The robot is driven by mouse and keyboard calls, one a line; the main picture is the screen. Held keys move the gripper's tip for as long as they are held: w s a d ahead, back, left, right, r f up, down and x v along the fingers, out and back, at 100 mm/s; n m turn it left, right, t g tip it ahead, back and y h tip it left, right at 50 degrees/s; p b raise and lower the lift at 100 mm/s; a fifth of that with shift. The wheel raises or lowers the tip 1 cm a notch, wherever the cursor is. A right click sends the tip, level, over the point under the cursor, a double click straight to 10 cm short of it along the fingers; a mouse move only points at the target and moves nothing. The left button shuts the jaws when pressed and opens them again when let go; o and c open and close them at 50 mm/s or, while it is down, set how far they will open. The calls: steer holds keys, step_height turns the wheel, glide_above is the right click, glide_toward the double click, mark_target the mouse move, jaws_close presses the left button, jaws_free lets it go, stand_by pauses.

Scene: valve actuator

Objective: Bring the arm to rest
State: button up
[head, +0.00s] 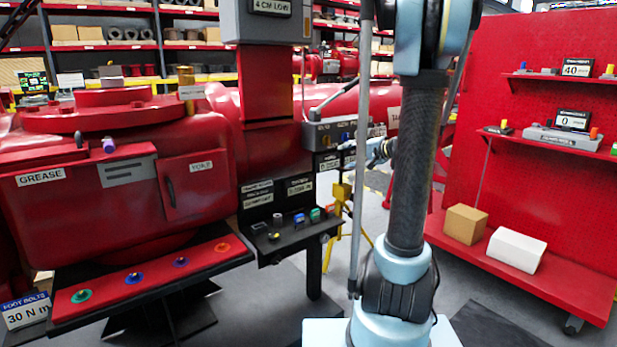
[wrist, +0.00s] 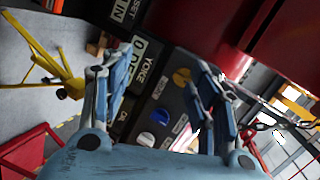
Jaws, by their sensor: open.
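My arm (head: 408,170) stands upright in the right middle of the head view, with its light-blue base at the bottom edge. My gripper (head: 380,152) shows partly behind the arm, small and light blue, near the grey control box. In the wrist view my gripper (wrist: 163,78) has its two blue fingers spread wide, with nothing held between them. Beyond the fingers is a dark panel (wrist: 168,103) with a yellow knob, a blue knob and a white knob. The picture does not show whether the fingers touch the panel.
A large red valve actuator (head: 120,215) fills the left, with a red tray (head: 150,275) of coloured fittings in front. A yellow stand (head: 338,225) is behind the arm. A red pegboard rack (head: 545,180) on the right holds a cardboard box (head: 465,224) and a white box (head: 516,250).

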steer(key=s+a+f+n+g+h, duration=0.2)
steer(key=s+a+f+g, duration=0.15)
steer(key=s, duration=0.65)
steer(key=s+a+f+n+g+h, duration=0.2)
steer(key=s+f, duration=0.2)
steer(key=s, duration=0.6)
steer(key=s+d+f+n+g+h, duration=0.1)
steer(key=s+d+f+h, duration=0.2)
steer(key=s, duration=0.5)
steer(key=s+d+f+n+g+h, duration=0.1)
steer(key=s+d+f+n+h, duration=0.1)
steer(key=s+d+f, duration=0.3)
steer(key=s+f, duration=0.1)
steer(key=s, duration=0.3)
steer(key=shift+s+h, duration=0.3)
steer(key=shift+h, duration=0.1)
steer(key=shift+g, duration=0.25)
steer(key=shift+w+f, duration=0.2)
steer(key=shift+w, duration=0.25)
steer(key=shift+c, duration=0.6)
